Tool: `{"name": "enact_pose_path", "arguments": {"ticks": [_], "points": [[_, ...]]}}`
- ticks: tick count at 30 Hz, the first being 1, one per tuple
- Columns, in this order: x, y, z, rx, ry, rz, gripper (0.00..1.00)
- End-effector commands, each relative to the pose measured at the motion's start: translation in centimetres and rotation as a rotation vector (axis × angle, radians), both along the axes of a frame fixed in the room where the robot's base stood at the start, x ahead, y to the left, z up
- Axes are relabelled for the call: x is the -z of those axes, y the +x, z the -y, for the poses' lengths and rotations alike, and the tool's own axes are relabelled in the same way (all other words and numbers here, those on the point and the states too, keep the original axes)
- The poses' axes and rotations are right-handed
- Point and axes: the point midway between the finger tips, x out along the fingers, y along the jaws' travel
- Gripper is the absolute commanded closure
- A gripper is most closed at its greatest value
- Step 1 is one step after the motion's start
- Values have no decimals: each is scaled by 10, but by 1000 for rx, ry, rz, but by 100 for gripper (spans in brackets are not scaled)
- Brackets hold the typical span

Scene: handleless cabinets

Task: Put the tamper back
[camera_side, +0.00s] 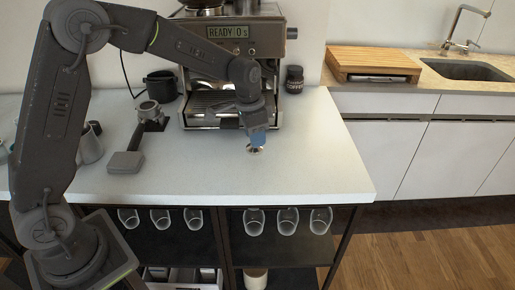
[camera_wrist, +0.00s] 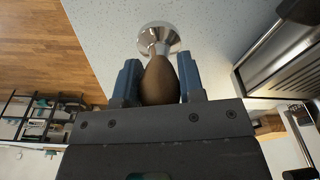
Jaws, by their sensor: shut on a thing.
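The tamper has a brown handle and a round shiny metal base (camera_wrist: 160,36). My gripper (camera_wrist: 159,82) is shut on its handle, one blue finger on each side. In the side view my gripper (camera_side: 257,138) points down in front of the coffee machine, with the tamper's metal base (camera_side: 255,149) below its fingers. The base is at or just above the white counter (camera_side: 300,170); I cannot tell if it touches. My fingers hide most of the handle in the side view.
The coffee machine (camera_side: 232,50), its display reading READY, stands behind my gripper. A portafilter (camera_side: 150,108) and its dark stand (camera_side: 127,160) are to the left, near a metal pitcher (camera_side: 90,145). A dark jar (camera_side: 294,79) stands at the back right. The right of the counter is clear.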

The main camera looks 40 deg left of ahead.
Motion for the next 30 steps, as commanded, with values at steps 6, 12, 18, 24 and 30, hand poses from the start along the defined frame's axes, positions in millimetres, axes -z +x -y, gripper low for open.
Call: {"name": "enact_pose_path", "arguments": {"ticks": [6, 12, 18, 24, 30], "points": [[13, 3, 7, -2, 0, 0, 100], [40, 3, 7, -3, -1, 1, 100], [43, 4, 7, -2, -1, 4, 100], [45, 3, 7, -2, -1, 4, 100], [48, 3, 7, -2, -1, 1, 52]]}}
